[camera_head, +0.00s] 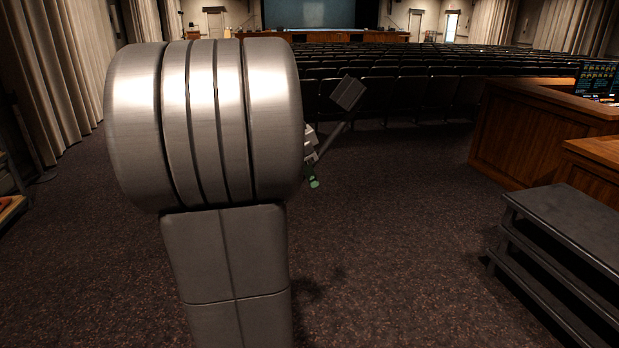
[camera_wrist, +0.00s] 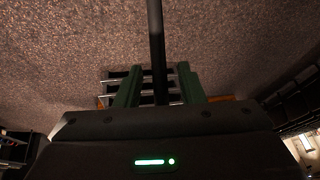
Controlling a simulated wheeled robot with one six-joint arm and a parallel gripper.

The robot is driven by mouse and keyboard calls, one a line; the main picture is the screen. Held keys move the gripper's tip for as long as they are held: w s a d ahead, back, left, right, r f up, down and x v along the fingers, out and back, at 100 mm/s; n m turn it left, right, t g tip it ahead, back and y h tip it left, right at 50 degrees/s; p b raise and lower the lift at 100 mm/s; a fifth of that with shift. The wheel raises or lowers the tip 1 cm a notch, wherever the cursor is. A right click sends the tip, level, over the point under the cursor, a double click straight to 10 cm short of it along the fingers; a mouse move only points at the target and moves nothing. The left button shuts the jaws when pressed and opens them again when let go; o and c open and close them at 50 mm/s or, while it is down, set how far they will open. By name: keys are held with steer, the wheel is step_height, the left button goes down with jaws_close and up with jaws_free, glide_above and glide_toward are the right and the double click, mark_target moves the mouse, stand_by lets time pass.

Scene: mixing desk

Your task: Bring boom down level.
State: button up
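A thin grey rod with a dark block on its upper end, which looks like the boom (camera_head: 333,137), slants steeply up to the right in the head view. Its lower part is hidden behind my arm. My gripper (camera_head: 313,182) shows there only as a small green tip beside the rod's lower end. In the wrist view a dark pole (camera_wrist: 156,40) runs down from the top edge into the space between the two green fingers of my gripper (camera_wrist: 160,66). The fingers are apart, with a gap on each side of the pole. I cannot tell whether the pole is between them or beyond them.
Rows of dark seats (camera_head: 420,95) fill the back. A wooden desk (camera_head: 520,140) and black steps (camera_head: 560,215) stand at the right. The carpet (camera_head: 410,240) between is clear. A curtain (camera_head: 60,90) hangs at the left. My arm blocks much of the head view.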

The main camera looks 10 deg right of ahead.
steer(key=shift+x, duration=1.05)
jaws_close()
steer(key=shift+d, duration=0.1)
